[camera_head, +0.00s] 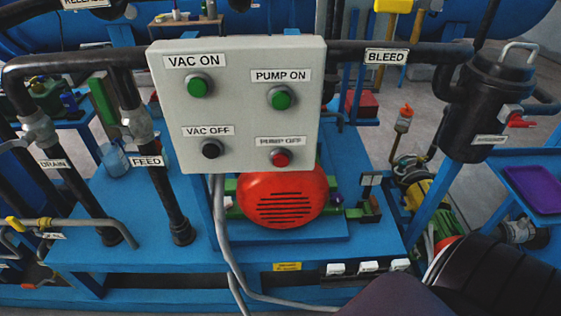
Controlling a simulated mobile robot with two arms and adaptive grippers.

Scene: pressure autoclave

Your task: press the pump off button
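The pump off button (281,158) is red and sits at the lower right of a light grey control box (240,115), under a "PUMP OFF" label (280,141). Nothing covers it. A green pump on button (281,98) is above it, a black vac off button (211,150) is to its left, and a green vac on button (198,86) is at the upper left. Neither of my grippers shows in the head view. Dark rounded parts, which look like my own arm, fill the lower right corner, well apart from the box.
A red motor cover (283,198) is just below the box on a blue frame (130,258). Black feed (160,175) and drain (70,170) pipes stand at left. A black canister (480,105) is at right, and a grey cable (226,235) hangs below the box.

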